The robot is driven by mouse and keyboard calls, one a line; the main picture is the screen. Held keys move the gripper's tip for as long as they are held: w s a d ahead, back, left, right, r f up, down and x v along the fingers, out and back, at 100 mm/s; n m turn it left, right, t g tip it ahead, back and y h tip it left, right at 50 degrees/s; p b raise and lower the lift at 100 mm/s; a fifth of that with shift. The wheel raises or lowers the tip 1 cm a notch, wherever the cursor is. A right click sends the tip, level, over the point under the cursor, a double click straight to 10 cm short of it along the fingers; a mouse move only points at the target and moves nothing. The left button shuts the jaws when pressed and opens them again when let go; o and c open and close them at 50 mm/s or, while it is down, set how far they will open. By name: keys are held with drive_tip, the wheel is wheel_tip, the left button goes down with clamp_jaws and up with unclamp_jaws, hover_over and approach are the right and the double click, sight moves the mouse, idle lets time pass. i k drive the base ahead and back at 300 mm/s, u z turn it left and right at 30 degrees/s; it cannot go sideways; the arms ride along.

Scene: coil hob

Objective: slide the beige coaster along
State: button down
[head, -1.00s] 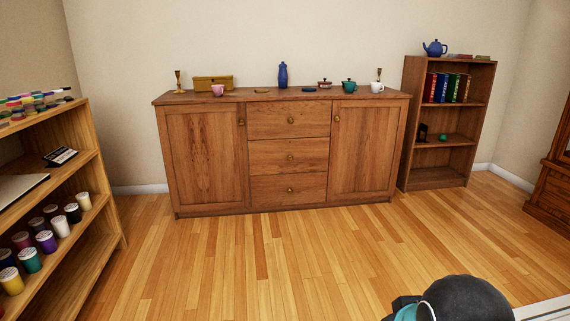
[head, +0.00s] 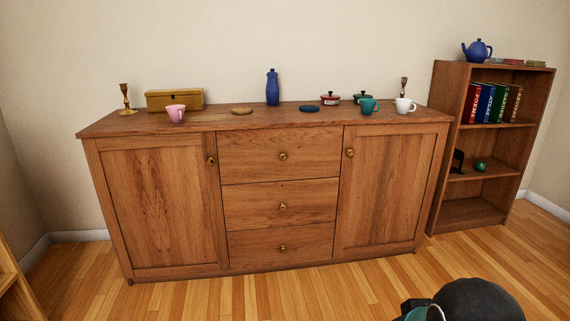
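The beige coaster (head: 242,110) lies flat on the top of the wooden sideboard (head: 200,124), left of the middle, between a pink mug and a blue bottle. It is a small tan disc. Nothing touches it. Only a dark rounded part of my own arm shows at the bottom right of the head view. My gripper's fingers are not visible.
On the sideboard stand a pink mug (head: 175,113), a brass box (head: 174,99), a blue bottle (head: 272,87), a dark blue coaster (head: 309,109), a red lidded pot (head: 330,99), a green mug (head: 368,106) and a white mug (head: 404,105). A bookcase (head: 447,125) stands right. The floor ahead is clear.

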sight(243, 109)
drive_tip(key=u, duration=0.1)
drive_tip(key=i, duration=1.9)
drive_tip(key=u, duration=0.15)
